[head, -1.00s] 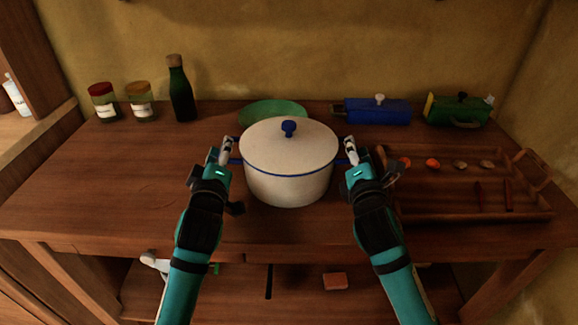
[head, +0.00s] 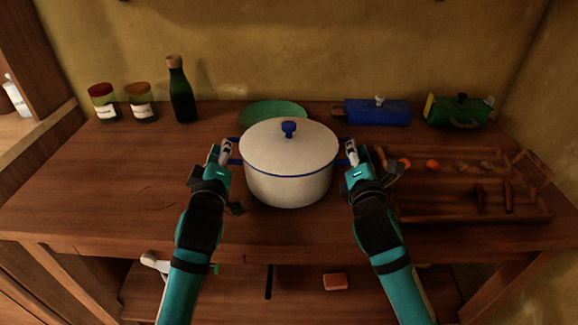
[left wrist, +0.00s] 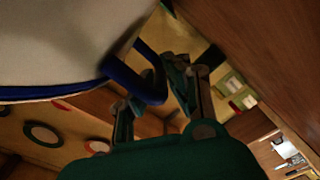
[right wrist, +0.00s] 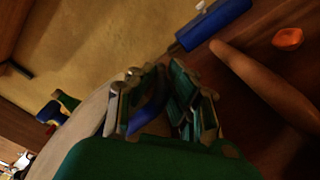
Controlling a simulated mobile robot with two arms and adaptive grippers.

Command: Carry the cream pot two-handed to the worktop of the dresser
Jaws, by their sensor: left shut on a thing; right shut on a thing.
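The cream pot (head: 288,180) has a blue rim line, a lid with a blue knob and blue side handles. It is upright at the middle of the dresser worktop (head: 120,185). Whether its base touches the wood or hangs just above it, I cannot tell. My left gripper (head: 226,152) is shut on the pot's left handle, which shows blue in the left wrist view (left wrist: 150,85). My right gripper (head: 351,152) is shut on the right handle, seen between the fingers in the right wrist view (right wrist: 150,118).
A green plate (head: 272,114) lies behind the pot. A wooden tray (head: 430,208) with small items is close on the right, near my right gripper. A green bottle (head: 181,90) and two jars stand back left. Blue (head: 376,112) and green (head: 458,112) boxes are back right. The left worktop is clear.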

